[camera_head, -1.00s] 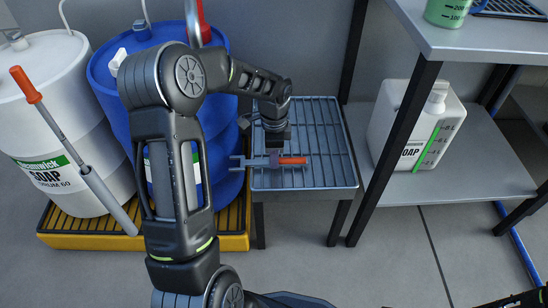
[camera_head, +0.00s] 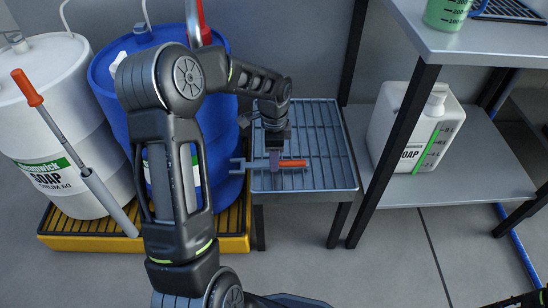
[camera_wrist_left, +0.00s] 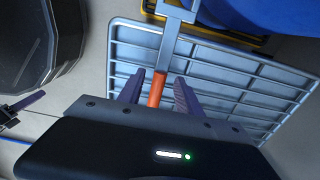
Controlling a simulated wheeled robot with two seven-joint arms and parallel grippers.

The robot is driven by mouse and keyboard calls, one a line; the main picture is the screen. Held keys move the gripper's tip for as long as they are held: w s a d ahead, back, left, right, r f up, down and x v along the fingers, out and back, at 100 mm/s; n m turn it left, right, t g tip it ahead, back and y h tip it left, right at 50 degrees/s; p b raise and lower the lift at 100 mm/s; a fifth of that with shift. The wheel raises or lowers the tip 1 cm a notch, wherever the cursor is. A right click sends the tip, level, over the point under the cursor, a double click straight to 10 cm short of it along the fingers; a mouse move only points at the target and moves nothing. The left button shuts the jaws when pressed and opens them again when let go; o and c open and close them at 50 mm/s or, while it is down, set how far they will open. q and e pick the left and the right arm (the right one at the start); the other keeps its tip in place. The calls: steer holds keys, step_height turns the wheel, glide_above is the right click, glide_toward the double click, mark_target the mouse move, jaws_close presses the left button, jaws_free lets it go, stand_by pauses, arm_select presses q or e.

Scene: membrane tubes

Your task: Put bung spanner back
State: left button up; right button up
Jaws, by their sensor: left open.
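The bung spanner (camera_head: 290,163) has an orange grip and a grey metal head. It lies across the grated rack top (camera_head: 335,180), its head jutting past the left edge toward the blue drum. My left gripper (camera_head: 273,160) points down over the spanner's middle. In the left wrist view the open fingers (camera_wrist_left: 157,92) stand on either side of the orange handle (camera_wrist_left: 156,90), with a gap visible on both sides. The spanner's metal head (camera_wrist_left: 173,18) points away at the top of that view.
A blue drum (camera_head: 110,80) and a white soap drum (camera_head: 60,120) stand on a yellow spill pallet (camera_head: 200,243) at left. A pump with an orange handle (camera_head: 27,88) leans there. A shelf with a soap canister (camera_head: 410,125) is at right.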

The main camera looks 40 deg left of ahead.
arm_select(q)
step_height(320, 180, up, 11)
steer(key=p, duration=0.3)
steer(key=shift+f, duration=0.1)
stand_by(0.7)
